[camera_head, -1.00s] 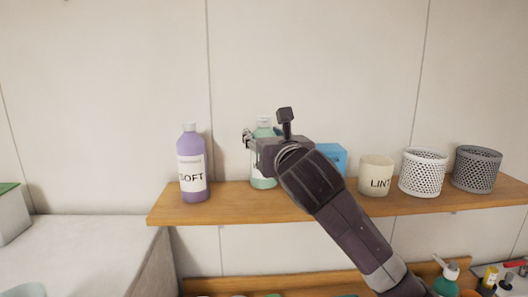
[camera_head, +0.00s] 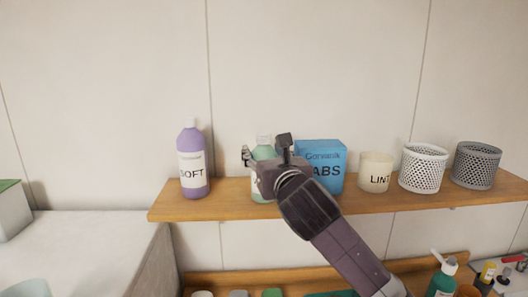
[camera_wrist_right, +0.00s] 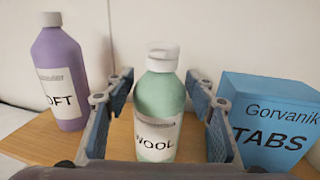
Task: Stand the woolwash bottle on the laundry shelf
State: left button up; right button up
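The woolwash bottle (camera_head: 263,152) is pale green with a white cap and a label reading WOOL. It is upright at the laundry shelf (camera_head: 225,203), between the purple SOFT bottle (camera_head: 192,160) and the blue TABS box (camera_head: 323,165). Its base appears level with the shelf board; I cannot tell whether it bears fully on it. My right gripper (camera_head: 264,157) has a finger on each side of the bottle. My left gripper is not in view.
A LINT tub (camera_head: 376,172), a white perforated basket (camera_head: 423,168) and a grey one (camera_head: 476,166) stand farther right on the shelf. A lower ledge with several small items is below. The shelf between SOFT and the woolwash bottle is clear.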

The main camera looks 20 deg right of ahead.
jog(key=shift+o, duration=0.8)
jog(key=shift+s+r, duration=0.1)
jog(key=s+b, duration=0.3)
jog(key=s, duration=0.9)
jog(key=shift+a, duration=0.45)
